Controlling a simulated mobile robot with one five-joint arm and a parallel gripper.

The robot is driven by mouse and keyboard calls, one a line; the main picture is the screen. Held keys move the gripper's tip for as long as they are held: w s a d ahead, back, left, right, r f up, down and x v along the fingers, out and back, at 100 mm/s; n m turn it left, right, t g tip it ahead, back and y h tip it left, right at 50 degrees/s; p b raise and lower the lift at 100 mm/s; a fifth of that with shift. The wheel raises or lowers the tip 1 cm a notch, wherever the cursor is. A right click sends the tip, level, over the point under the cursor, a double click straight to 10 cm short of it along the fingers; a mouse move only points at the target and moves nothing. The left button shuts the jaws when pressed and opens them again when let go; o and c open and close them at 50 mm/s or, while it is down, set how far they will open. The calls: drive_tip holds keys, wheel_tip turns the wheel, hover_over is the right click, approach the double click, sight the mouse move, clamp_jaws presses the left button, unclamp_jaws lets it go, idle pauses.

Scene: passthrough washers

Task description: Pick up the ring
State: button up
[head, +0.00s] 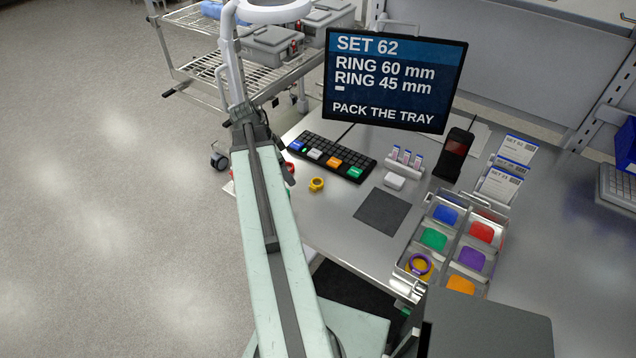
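A small yellow ring (316,184) lies flat on the grey metal table (330,225), in front of the keyboard. My pale green arm reaches up the left side of the picture. Dark parts of my gripper (286,168) show at its far end, left of and beyond the yellow ring and apart from it. The fingers are too small and partly hidden, so I cannot tell whether they are open.
A screen (394,80) reads "RING 60 mm, RING 45 mm". Table around the yellow ring is clear on its near side.

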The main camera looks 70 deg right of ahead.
sight(315, 180)
drive_tip(key=s+d+m+b, duration=0.1)
drive_tip(key=s, duration=0.1)
drive_tip(key=s+d+f+m, duration=0.1)
drive_tip(key=s, duration=0.1)
drive_tip(key=s+d+f+b, duration=0.1)
drive_tip(key=s, duration=0.1)
drive_tip(key=shift+s+d+f+m+g+b, duration=0.1)
drive_tip(key=shift+s+d+m+g+b, duration=0.2)
drive_tip(key=shift+m+g, duration=0.1)
drive_tip(key=b+x, duration=0.4)
drive_tip(key=x, duration=0.1)
drive_tip(key=shift+s+d+f+b, duration=0.1)
drive_tip(key=shift+d+f+b, duration=0.05)
drive_tip(key=shift+b, duration=0.25)
drive_tip(key=c, duration=1.4)
